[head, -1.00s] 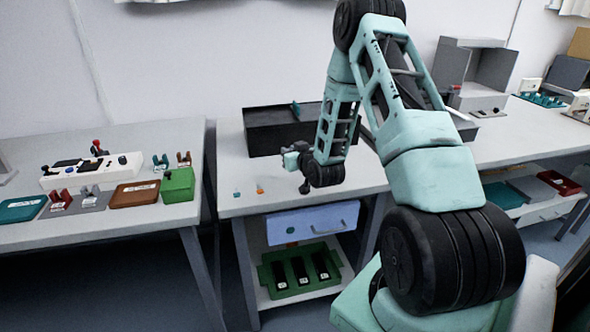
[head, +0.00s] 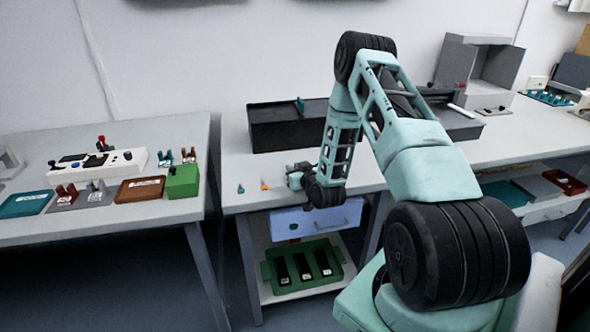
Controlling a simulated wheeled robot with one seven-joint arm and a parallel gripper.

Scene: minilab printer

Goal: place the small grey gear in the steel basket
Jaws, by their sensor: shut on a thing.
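My gripper (head: 295,176) is low over the front part of the middle table, left of my forearm. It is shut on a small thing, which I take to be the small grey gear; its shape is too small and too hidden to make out. No other small grey gear shows clearly. I cannot pick out a steel basket in this view; my arm hides part of the table behind it.
A black bin (head: 284,133) stands behind my gripper. A small teal piece (head: 240,189) and a small orange piece (head: 263,185) lie left of it. Below are a blue drawer (head: 318,219) and a green tray (head: 268,272). The left table holds a green box (head: 182,181).

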